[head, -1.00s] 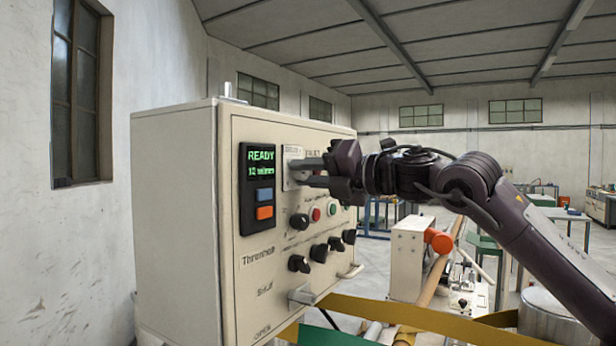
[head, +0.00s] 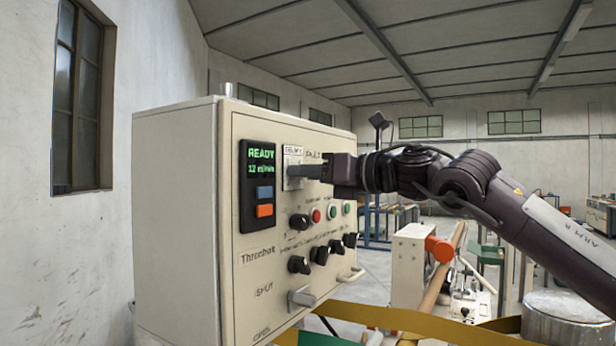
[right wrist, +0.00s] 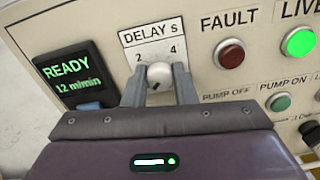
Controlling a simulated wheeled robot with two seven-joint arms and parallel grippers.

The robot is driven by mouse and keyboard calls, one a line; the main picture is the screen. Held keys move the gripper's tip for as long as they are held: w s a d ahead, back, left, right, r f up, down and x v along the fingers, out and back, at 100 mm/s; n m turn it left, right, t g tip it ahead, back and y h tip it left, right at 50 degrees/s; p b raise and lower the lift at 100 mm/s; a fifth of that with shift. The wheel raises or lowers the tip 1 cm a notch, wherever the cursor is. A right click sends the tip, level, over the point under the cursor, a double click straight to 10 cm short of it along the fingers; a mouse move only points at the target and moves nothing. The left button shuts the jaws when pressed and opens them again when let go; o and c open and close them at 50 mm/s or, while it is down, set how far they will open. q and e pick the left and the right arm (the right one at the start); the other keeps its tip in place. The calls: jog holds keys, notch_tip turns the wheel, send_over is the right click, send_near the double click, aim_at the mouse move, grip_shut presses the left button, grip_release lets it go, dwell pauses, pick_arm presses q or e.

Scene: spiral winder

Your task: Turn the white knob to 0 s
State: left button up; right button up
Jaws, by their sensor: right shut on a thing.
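The white knob (right wrist: 159,74) sits on a pale plate marked "DELAY s" (right wrist: 150,36) on the panel. The numbers 2 and 4 show above the knob; the lower part of the plate is hidden by my gripper, and no 0 is visible. A small dark mark shows on the knob's lower edge. My right gripper (right wrist: 160,88) is shut on the knob, one finger on each side. In the head view my right gripper (head: 306,171) reaches the plate from the right and hides the knob. My left gripper is not in view.
The cream control box (head: 175,220) carries a display (right wrist: 72,75) reading "READY" and "12 m/min". A red FAULT lamp (right wrist: 229,53) and a lit green lamp (right wrist: 299,42) are right of the knob. Several black knobs (head: 299,264) and a handle (head: 301,297) stick out lower down.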

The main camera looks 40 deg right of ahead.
jog(key=shift+f+n, duration=0.1)
jog(key=shift+n, duration=0.2)
jog(key=o, duration=1)
jog(key=b+v, duration=0.4)
jog(key=v, duration=0.3)
jog(key=shift+s+b, duration=0.35)
jog(key=shift+d, duration=0.1)
